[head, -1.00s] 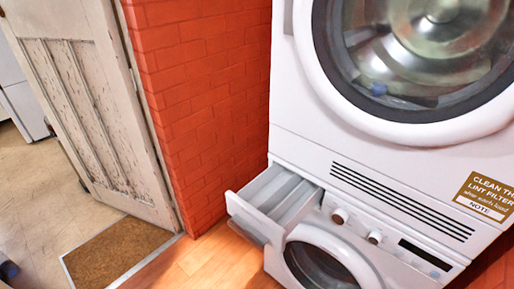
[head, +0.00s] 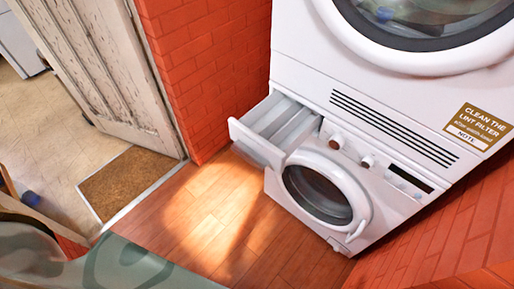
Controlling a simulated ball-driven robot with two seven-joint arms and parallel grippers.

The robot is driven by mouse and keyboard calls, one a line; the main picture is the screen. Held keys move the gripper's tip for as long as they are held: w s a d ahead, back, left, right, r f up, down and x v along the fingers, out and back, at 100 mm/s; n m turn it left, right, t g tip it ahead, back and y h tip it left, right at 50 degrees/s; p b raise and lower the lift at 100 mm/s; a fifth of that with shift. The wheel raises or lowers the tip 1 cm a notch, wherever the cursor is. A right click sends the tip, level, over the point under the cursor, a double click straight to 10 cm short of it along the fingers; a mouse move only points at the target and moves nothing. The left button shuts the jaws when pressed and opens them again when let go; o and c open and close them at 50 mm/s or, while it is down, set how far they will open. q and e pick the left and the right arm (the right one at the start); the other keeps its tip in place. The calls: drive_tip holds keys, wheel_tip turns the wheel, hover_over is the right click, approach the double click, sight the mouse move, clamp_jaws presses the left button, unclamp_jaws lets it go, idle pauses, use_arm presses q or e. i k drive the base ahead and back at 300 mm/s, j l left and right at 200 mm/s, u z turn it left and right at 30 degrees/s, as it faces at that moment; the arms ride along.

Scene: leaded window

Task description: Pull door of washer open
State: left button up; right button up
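The washer (head: 377,207) is the small white lower machine in the head view, standing on the floor under a larger machine. Its round door (head: 355,196) has a white rim and dark glass and looks closed. A handle-like part shows at the rim's right side. The washer's detergent drawer (head: 268,147) is pulled out at the upper left of the door. Two knobs and a dark display sit on its front panel. Neither of my grippers is in view.
A larger white dryer (head: 300,58) with a round door stands on top. A red brick wall (head: 205,75), worn white door (head: 100,60) and brown mat (head: 130,183) are at left. Wooden floor (head: 215,215) before the washer is clear. A blurred grey-green shape (head: 140,268) fills the bottom left.

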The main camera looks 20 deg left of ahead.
sight(359, 210)
drive_tip(key=j+z, duration=0.2)
drive_tip(key=z, duration=0.2)
drive_tip(key=i+j+z, duration=0.1)
drive_tip(key=z, duration=0.35)
drive_tip(key=j+z, duration=0.4)
